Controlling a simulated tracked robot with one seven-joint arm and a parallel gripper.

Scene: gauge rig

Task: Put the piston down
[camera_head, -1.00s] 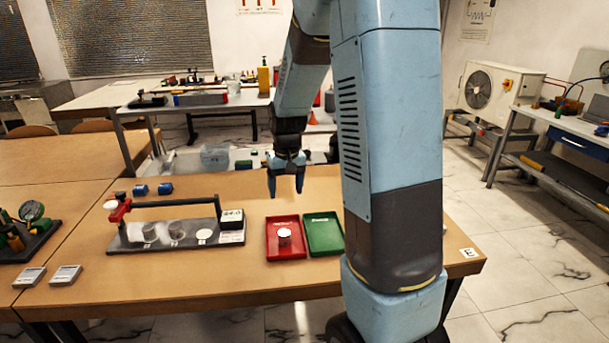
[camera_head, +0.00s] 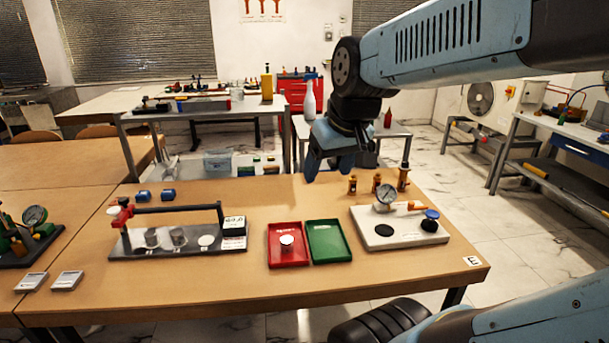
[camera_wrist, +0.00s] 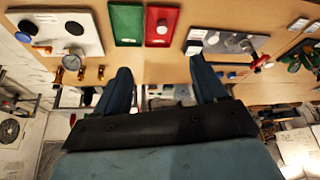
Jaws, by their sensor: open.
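A small silver-white cylinder, which looks like the piston (camera_head: 287,242), stands in the red tray (camera_head: 274,259). It also shows in the wrist view (camera_wrist: 162,27), in the red tray near the top. My gripper (camera_head: 328,168) is above the table's far edge, behind and to the right of the trays, well clear of the cylinder. In the wrist view my two blue fingers (camera_wrist: 162,76) are spread wide with nothing between them. The green tray (camera_head: 329,257) stands beside the red one and is empty.
A black rig (camera_head: 130,252) with a clamp bar and several cylinders stands left of the trays. A white base (camera_head: 400,240) with a pressure gauge stands right, with brass fittings (camera_head: 377,183) behind it. The table front is mostly clear.

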